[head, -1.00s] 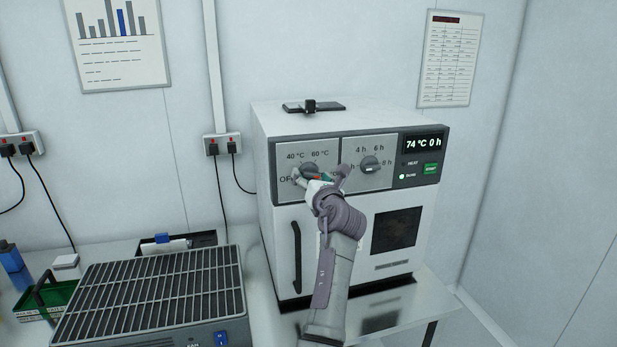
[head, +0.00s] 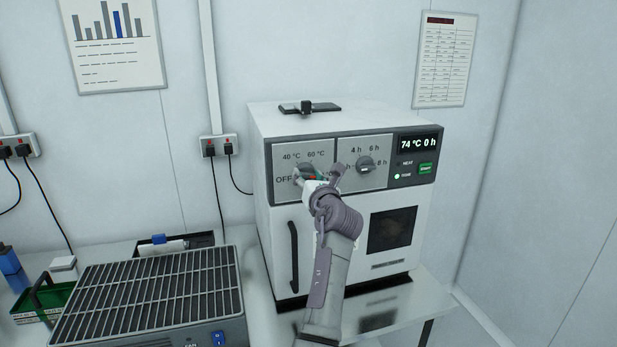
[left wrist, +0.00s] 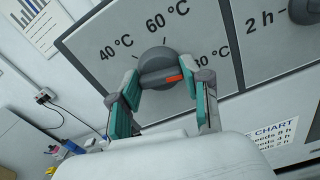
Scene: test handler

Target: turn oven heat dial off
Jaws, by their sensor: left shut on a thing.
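The oven heat dial (head: 306,168) is a round grey knob on the left half of the oven's control panel, mostly hidden by my gripper in the head view. In the left wrist view the dial (left wrist: 163,60) shows its raised bar with an orange-red mark, which points right, toward the 80 °C label. My left gripper (head: 309,178) is at the dial, its green-padded fingers (left wrist: 166,88) shut on the bar from either side. The OFF label (head: 284,180) is at the dial's lower left. My right gripper is not in view.
The time dial (head: 365,165) sits right of the heat dial. A door handle (head: 294,255) stands out below. A slatted fan unit (head: 150,300) is at left.

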